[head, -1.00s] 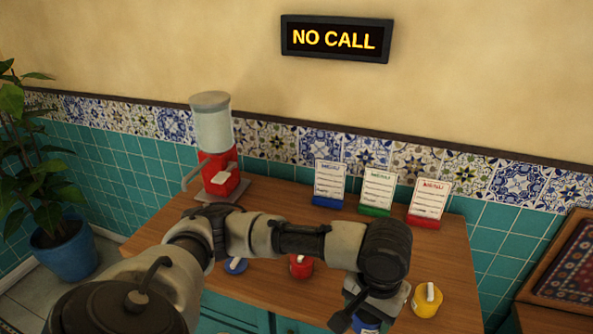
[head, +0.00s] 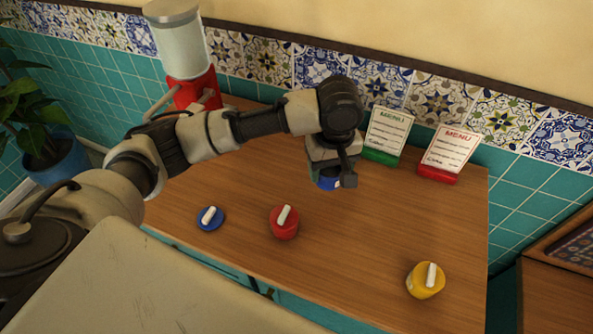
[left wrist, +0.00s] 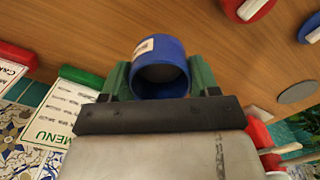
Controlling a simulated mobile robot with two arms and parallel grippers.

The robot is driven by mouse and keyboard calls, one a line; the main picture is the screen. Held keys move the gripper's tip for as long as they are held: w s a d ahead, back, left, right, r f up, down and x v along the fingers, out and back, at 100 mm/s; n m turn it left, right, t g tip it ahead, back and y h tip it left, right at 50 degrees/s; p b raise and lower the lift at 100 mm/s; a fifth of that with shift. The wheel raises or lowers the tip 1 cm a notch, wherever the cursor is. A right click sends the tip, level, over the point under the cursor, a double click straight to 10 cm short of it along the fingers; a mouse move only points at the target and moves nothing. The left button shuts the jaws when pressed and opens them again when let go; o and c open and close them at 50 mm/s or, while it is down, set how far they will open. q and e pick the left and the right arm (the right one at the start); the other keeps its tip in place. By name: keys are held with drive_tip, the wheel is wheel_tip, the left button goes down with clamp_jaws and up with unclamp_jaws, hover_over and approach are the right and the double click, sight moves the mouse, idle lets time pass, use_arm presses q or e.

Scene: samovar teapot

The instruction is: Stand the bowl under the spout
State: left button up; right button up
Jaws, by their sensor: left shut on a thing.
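The blue bowl (head: 327,183) shows just under my left gripper (head: 333,170) in the head view, mostly hidden by the wrist. In the left wrist view the bowl (left wrist: 160,75), with a white label on its side and its hollow end facing the camera, sits between the green fingers of my left gripper (left wrist: 158,80), which is shut on it. A dispenser with a clear tank and red body (head: 194,90) stands at the back left of the table. Its spout is hard to make out. My right gripper is not in view.
A blue disc-shaped piece (head: 210,218), a red jar (head: 284,222) and a yellow jar (head: 425,280), each with a white handle, stand toward the table front. Menu cards in green (head: 380,156) and red (head: 437,173) holders stand at the back. The middle of the wooden table (head: 370,235) is clear.

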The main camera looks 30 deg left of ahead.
use_arm(q)
drive_tip(key=a+f, duration=0.1)
drive_tip(key=a, duration=0.1)
drive_tip(key=w+a+f, duration=0.1)
drive_tip(key=a+f, duration=0.1)
drive_tip(key=w+a+f, duration=0.1)
drive_tip(key=a, duration=0.1)
drive_tip(key=shift+a+f, duration=0.15)
drive_tip(key=shift+a, duration=0.2)
drive_tip(key=shift+f, duration=2)
drive_tip(key=o, duration=1)
drive_tip(key=shift+f, duration=0.15)
drive_tip(key=shift+o, duration=0.2)
